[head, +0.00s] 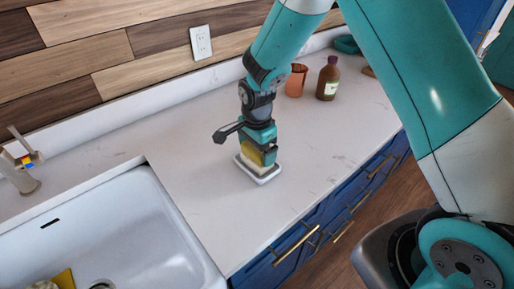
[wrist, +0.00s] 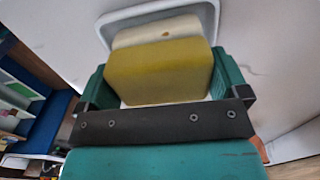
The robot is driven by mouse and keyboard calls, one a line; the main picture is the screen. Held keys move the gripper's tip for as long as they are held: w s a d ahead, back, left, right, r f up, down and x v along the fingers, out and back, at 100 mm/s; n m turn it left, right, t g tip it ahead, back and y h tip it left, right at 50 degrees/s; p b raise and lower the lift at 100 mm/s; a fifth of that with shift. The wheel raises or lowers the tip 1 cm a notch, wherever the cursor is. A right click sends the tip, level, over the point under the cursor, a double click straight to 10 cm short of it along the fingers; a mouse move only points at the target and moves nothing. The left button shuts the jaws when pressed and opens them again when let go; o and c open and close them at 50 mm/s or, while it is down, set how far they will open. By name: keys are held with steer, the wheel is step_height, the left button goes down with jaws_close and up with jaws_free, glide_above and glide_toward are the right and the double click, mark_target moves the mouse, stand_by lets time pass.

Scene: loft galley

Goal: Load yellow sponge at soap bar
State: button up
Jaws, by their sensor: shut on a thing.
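My gripper (head: 260,140) points down over the counter and is shut on the yellow sponge (wrist: 158,76), with a green finger on either side of it in the wrist view. The sponge also shows below my gripper in the head view, partly covered by the fingers. A cream soap bar (wrist: 155,33) lies right beside the sponge in the wrist view, in a shallow white dish (head: 264,181) on the counter. The dish rim also shows in the wrist view (wrist: 214,14). I cannot tell whether the sponge touches the soap bar or the dish floor.
A white sink (head: 120,225) is at the left, with a faucet (head: 16,172) behind it and a yellow item (head: 65,279) inside. A copper cup (head: 296,80) and a brown bottle (head: 328,78) stand farther back. The counter around the dish is clear.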

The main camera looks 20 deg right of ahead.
steer(key=shift+r+p, duration=2.6)
steer(key=shift+r, duration=0.9)
